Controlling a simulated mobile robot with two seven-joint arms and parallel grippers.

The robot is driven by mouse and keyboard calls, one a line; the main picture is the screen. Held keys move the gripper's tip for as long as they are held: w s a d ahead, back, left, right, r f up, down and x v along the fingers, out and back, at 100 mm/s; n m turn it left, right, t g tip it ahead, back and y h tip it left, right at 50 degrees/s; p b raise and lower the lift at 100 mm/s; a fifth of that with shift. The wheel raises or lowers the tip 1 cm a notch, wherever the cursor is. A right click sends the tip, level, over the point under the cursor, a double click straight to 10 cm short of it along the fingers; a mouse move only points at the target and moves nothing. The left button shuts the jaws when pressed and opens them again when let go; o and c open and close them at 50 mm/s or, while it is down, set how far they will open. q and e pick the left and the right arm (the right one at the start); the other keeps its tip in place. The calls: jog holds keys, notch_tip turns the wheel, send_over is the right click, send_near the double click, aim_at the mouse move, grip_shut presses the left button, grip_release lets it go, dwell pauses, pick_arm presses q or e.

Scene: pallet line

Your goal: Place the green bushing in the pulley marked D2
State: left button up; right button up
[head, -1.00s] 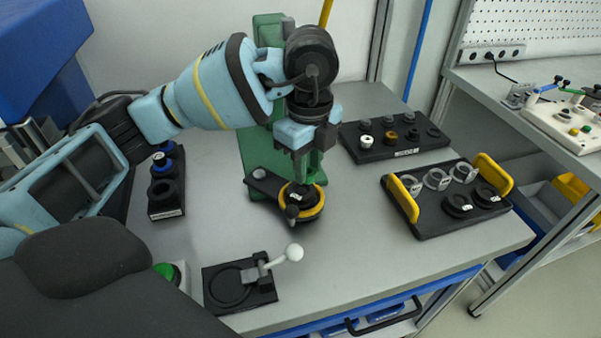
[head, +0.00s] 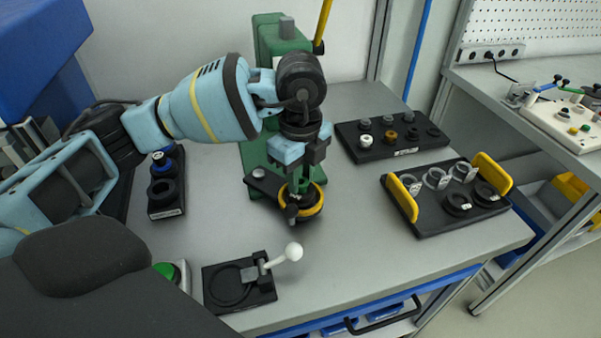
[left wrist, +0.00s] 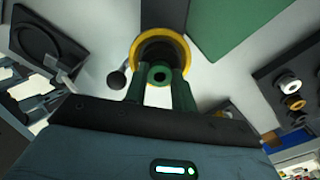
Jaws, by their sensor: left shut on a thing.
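My left gripper (head: 299,186) points down over the round fixture with a yellow ring (head: 318,204) at the foot of the green press. It is shut on the green bushing (left wrist: 159,75), a small ring with a dark hole, seen between the green fingers in the left wrist view. A dark pulley (left wrist: 168,50) sits inside the yellow ring, behind the bushing in that view. I cannot tell whether the bushing touches the pulley. The fingers hide much of the pulley in the head view, and its marking is not readable. My right gripper is not in view.
The green press (head: 270,50) stands close behind the gripper. A black tray (head: 432,226) with yellow handles holds grey and black rings at right. A bushing rack (head: 372,154) stands behind it. A clamp plate with a white-knobbed lever (head: 292,251) lies in front. The front-right table is clear.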

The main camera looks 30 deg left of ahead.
aim_at(301, 181)
pick_arm(q)
jog(key=o, duration=0.9)
jog(key=shift+o, duration=0.2)
notch_tip(301, 181, up, 12)
jog(key=p, duration=0.1)
jog(key=shift+r, duration=0.15)
